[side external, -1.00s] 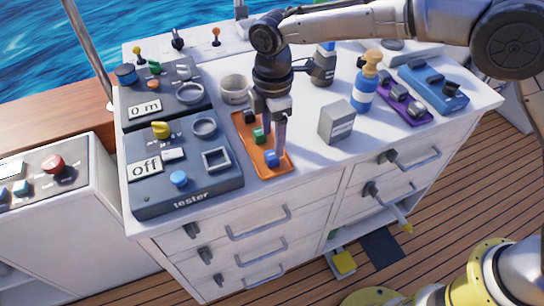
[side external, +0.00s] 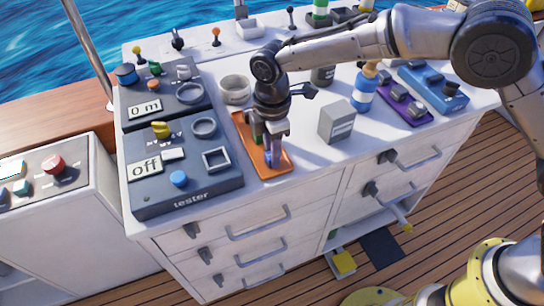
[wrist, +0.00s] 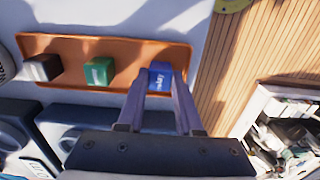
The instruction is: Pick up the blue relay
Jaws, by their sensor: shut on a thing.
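The blue relay (wrist: 159,77) is a small blue block with white lettering, at the right end of the orange tray in the wrist view. My gripper (wrist: 161,84) is over that end of the tray, with one finger on each side of the relay, shut on it. In the side view my gripper (side external: 270,156) points down into the near end of the tray and mostly hides the relay. I cannot tell whether the relay still touches the tray floor.
The orange tray (wrist: 60,45) also holds a green block (wrist: 98,72) and a black block (wrist: 43,68). The tester panel (side external: 150,200) is left of the tray. A grey box (side external: 337,122) and a blue bottle (side external: 364,92) stand to the right.

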